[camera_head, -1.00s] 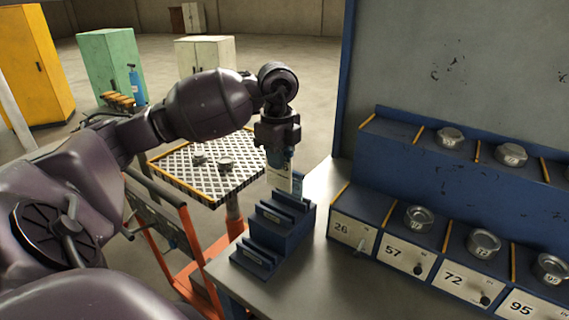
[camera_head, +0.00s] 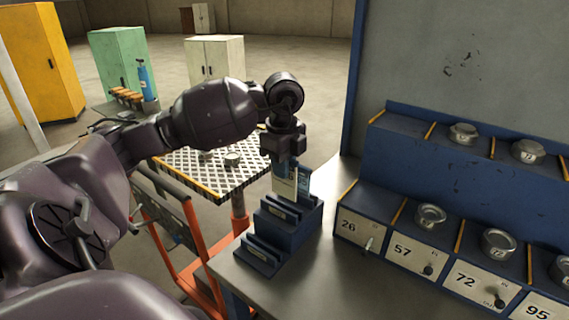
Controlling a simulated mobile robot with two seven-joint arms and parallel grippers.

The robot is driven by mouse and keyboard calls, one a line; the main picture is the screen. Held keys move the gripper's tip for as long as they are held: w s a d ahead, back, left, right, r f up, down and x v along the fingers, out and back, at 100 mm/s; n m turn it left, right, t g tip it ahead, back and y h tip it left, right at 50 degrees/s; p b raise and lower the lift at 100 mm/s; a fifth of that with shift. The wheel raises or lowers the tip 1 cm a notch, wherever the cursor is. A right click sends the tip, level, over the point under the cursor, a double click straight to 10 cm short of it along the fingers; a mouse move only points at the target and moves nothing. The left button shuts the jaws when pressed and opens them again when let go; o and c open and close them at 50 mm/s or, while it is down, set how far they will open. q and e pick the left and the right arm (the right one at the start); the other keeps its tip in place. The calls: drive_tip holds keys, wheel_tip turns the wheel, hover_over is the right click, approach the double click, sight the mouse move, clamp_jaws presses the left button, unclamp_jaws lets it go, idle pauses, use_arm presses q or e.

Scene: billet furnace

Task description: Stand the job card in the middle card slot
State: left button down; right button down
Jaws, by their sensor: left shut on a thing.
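My left gripper (camera_head: 284,160) points down above the stepped blue card rack (camera_head: 287,232) on the grey bench. It is shut on a pale upright card (camera_head: 283,186), the job card. The card's lower edge is close to the upper steps of the rack. I cannot tell whether it is inside a slot or just in front of one. A blue and pale upright piece (camera_head: 303,181) shows right beside the card, partly hidden. The rack's lower steps have small pale labels and look empty. My right gripper is not in view.
A blue shelf unit (camera_head: 450,170) with round metal pieces and numbered labels stands on the bench to the right. Behind the rack, an orange-framed trolley (camera_head: 180,185) has a patterned top with small metal pieces. The bench (camera_head: 320,275) in front is clear.

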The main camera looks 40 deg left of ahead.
sight(283, 186)
use_arm(q)
drive_tip(key=shift+f+b, duration=0.6)
drive_tip(key=shift+f, duration=0.75)
drive_tip(key=shift+f+b, duration=0.5)
drive_tip(key=shift+f, duration=0.85)
drive_tip(key=c, duration=1.1)
unclamp_jaws()
wheel_tip(283, 186, up, 9)
drive_tip(key=shift+r+p, duration=0.1)
drive_tip(key=shift+p, duration=0.25)
drive_tip(key=shift+r, duration=0.8)
